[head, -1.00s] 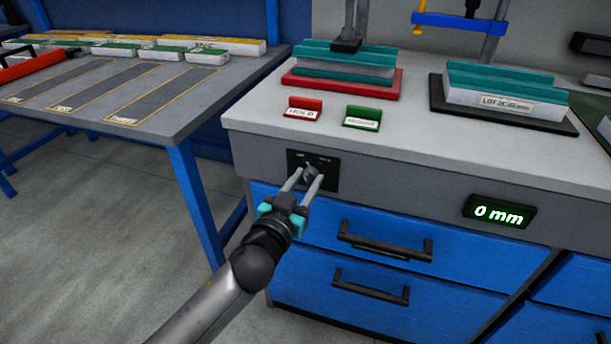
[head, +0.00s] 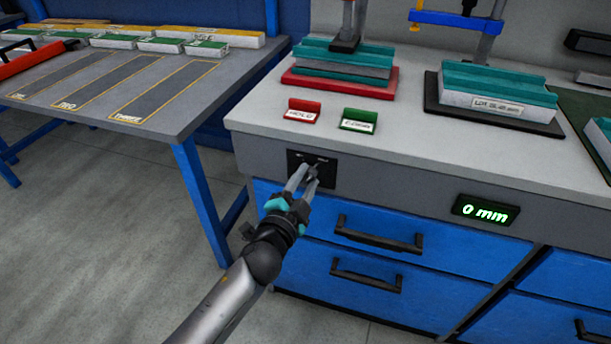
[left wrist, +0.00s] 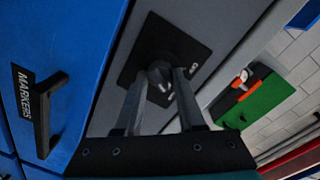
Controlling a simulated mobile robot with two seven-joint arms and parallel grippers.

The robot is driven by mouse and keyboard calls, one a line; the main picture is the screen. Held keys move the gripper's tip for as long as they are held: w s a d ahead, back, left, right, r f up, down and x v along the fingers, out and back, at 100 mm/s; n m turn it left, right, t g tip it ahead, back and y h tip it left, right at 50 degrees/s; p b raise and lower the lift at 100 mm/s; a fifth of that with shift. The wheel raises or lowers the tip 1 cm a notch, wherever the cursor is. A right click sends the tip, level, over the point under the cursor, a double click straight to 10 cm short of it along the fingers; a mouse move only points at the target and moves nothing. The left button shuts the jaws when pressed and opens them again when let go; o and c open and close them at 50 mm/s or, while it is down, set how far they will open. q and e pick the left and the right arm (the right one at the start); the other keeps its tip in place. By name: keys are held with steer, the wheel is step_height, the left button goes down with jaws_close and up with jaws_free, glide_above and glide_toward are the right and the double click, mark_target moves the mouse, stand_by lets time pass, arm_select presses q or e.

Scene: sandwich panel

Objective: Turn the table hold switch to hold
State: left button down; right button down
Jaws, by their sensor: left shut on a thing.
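The table hold switch is a dark knob on a black square plate (head: 329,179) in the grey front edge of the bench. Its labels are too small to read in the head view. My left gripper (head: 312,179) is shut on the knob, its two fingers reaching up to it from the lower left. In the left wrist view the knob (left wrist: 159,74) sits between the two fingertips (left wrist: 160,84), in front of the black plate (left wrist: 182,42). The fingers hide part of the knob and plate. My right gripper is not in view.
Blue drawers (head: 365,250) with dark handles lie just below the switch. A green display (head: 486,210) reads 0 mm. A red sign (head: 304,105) and a green sign (head: 360,119) stand on the bench top. A lower table (head: 190,110) with marked lanes is at left.

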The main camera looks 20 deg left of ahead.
arm_select(q)
steer(key=shift+m, duration=0.8)
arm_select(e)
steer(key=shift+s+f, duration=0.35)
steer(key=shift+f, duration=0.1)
arm_select(q)
steer(key=c, duration=0.5)
jaws_free()
steer(key=shift+s+p, duration=0.3)
steer(key=s, duration=0.9)
steer(key=s+r, duration=0.1)
steer(key=s, duration=0.4)
steer(key=shift+s+a+p, duration=0.3)
steer(key=shift+a, duration=0.1)
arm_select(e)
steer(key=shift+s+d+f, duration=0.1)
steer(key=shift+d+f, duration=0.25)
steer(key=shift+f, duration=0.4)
